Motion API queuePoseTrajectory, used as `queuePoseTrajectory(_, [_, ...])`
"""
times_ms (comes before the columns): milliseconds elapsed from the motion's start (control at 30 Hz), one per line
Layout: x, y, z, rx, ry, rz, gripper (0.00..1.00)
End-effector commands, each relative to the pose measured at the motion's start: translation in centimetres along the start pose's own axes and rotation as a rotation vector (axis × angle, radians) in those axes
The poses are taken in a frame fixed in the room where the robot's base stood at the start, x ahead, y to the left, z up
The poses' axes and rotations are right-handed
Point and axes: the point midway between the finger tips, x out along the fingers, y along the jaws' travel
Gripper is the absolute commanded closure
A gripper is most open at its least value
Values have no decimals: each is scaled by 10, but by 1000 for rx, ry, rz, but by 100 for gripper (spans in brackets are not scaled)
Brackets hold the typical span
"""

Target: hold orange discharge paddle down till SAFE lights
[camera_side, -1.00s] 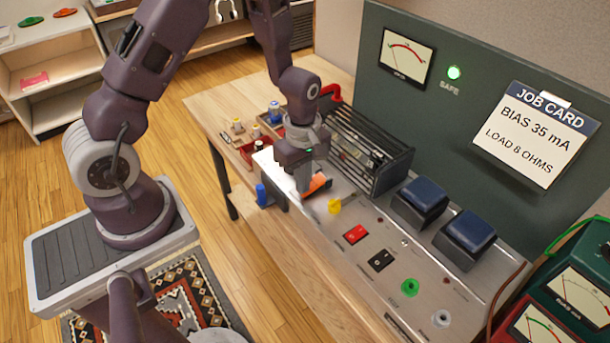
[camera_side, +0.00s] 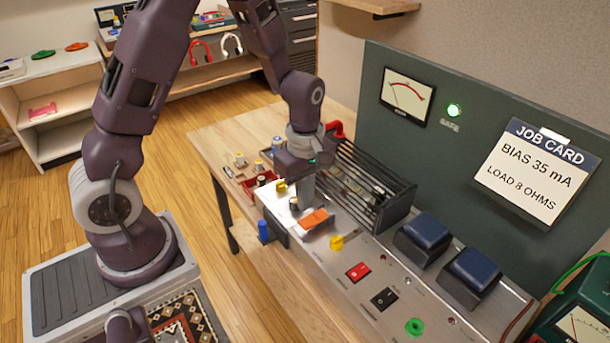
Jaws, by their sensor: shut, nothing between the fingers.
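The orange discharge paddle (camera_side: 315,219) sits near the left end of the silver panel (camera_side: 345,262), in full view. My gripper (camera_side: 307,200) is shut and empty, just above and behind the paddle. Its fingertips are apart from the paddle's visible top, though the exact gap is hard to judge.
A yellow knob (camera_side: 337,242), a red switch (camera_side: 358,271), a black switch (camera_side: 384,298) and a green jack (camera_side: 414,326) line the panel. A black cage (camera_side: 372,190) and two blue-topped blocks (camera_side: 425,231) stand behind. A blue post (camera_side: 263,229) stands at the panel's left end.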

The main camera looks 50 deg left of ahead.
Motion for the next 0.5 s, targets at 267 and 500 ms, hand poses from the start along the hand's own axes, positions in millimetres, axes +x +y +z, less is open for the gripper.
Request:
queuePoseTrajectory(267, [-66,1,0,3,0,5,100])
queuePoseTrajectory(500, [-92,0,0,1,0,0,100])
